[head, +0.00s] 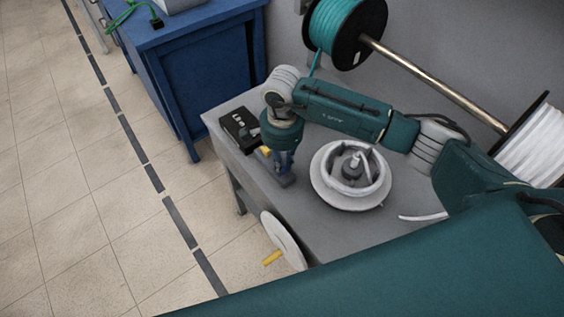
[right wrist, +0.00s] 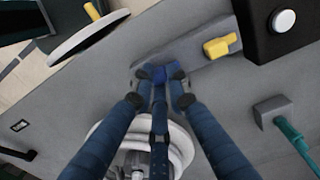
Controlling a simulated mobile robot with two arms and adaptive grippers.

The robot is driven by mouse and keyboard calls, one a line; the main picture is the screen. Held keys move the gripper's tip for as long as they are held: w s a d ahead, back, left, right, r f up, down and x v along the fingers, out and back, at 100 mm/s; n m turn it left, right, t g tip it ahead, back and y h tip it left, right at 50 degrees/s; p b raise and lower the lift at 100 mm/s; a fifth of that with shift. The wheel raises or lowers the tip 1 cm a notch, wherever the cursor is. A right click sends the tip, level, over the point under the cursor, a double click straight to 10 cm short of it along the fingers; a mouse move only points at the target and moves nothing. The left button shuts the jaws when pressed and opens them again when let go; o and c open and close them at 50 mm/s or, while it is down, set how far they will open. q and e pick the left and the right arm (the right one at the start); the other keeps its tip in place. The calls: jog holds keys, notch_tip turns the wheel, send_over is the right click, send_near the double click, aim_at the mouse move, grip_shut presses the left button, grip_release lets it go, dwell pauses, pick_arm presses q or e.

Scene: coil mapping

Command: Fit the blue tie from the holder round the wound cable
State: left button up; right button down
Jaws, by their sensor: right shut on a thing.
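My right gripper (head: 283,168) is low over the left end of the grey bench, left of the winder. In the right wrist view the right gripper (right wrist: 158,78) is shut on the blue tie (right wrist: 151,71), of which a small bright blue part shows between the fingertips. The grey holder (right wrist: 200,67) is right at the fingertips; I cannot tell whether the tie is clear of it. The wound cable (head: 328,181) is a white ring on the round winder, and it shows partly behind the fingers in the right wrist view (right wrist: 183,148). My left gripper is not in view.
A black box (head: 238,128) stands at the bench's left end, near a yellow part (right wrist: 220,46). A white disc (head: 283,240) with a yellow handle (head: 272,258) is at the front edge. Teal (head: 333,25) and white (head: 535,145) cable spools are behind. A loose white cable end (head: 423,217) lies right.

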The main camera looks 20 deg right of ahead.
jog(key=shift+r, duration=0.15)
jog(key=shift+r, duration=0.35)
jog(key=shift+r+p, duration=0.4)
jog(key=shift+r, duration=0.1)
dwell(0.4)
jog(key=shift+r+p, duration=0.55)
jog(key=shift+r, duration=1.15)
jog(key=shift+s, duration=0.1)
